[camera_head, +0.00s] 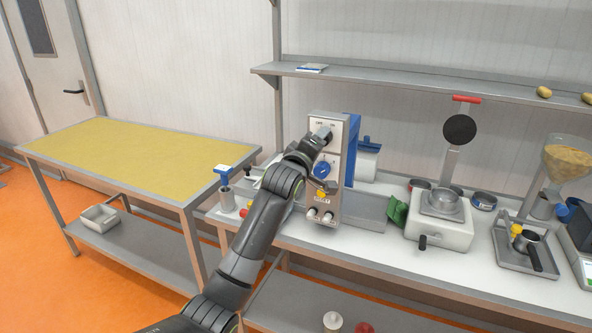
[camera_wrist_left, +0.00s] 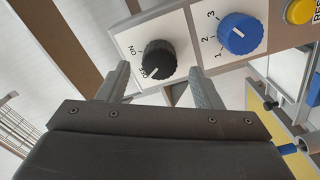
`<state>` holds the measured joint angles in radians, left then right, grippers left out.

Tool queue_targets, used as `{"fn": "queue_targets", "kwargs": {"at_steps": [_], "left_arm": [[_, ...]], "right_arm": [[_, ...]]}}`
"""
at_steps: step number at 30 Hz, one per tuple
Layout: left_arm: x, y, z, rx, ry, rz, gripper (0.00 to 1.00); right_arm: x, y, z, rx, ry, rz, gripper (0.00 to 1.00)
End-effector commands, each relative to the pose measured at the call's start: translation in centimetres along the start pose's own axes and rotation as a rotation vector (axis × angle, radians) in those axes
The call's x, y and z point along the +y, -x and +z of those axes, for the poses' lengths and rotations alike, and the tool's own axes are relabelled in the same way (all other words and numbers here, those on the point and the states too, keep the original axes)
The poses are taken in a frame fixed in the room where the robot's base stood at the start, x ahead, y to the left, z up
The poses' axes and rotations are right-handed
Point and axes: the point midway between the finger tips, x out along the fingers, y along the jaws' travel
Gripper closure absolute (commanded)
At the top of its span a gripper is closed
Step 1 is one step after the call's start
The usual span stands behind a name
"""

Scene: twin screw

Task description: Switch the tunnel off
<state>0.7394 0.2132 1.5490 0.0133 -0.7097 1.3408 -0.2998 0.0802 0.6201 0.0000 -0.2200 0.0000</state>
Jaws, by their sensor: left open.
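The tunnel's control panel (camera_head: 346,125) is the upright face of a grey and blue machine on the bench. In the left wrist view, a black knob (camera_wrist_left: 159,58) sits on a white plate with ON and OFF labels. Its white mark points to the lower left, close to the OFF label. My left gripper (camera_head: 325,134) is at the upper panel and hides the knob in the head view. Its fingers (camera_wrist_left: 160,82) are open, one on each side of the knob; contact cannot be told. My right gripper is not in view.
A blue knob (camera_wrist_left: 240,33) marked 1, 2, 3 and a yellow reset button (camera_wrist_left: 301,11) are beside the black knob. A white press-like device (camera_head: 440,228) stands right on the bench. A yellow-topped table (camera_head: 130,155) is at left. A shelf (camera_head: 420,85) runs above.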

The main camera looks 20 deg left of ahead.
Motion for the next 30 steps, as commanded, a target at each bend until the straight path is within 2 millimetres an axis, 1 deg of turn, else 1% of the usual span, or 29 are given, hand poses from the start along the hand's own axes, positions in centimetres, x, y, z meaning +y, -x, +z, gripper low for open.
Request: {"fn": "queue_targets", "kwargs": {"at_steps": [1, 8, 21, 25, 30], "left_arm": [[-0.2, 0.8, 0.1, 0.001, 0.000, 0.002, 0.41], [-0.2, 4.3, 0.1, 0.001, 0.000, 0.002, 0.41], [-0.2, 11.4, 0.1, 0.001, 0.000, 0.002, 0.41], [-0.1, 13.0, 0.0, 0.001, 0.000, 0.000, 0.41], [-0.1, 14.1, 0.0, 0.000, 0.000, 0.000, 0.41]], "right_arm": [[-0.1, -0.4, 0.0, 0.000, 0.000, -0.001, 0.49], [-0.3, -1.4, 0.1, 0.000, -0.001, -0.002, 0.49], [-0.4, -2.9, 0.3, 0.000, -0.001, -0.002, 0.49], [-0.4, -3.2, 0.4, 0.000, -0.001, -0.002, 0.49], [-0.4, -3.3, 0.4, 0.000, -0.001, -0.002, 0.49]]}}
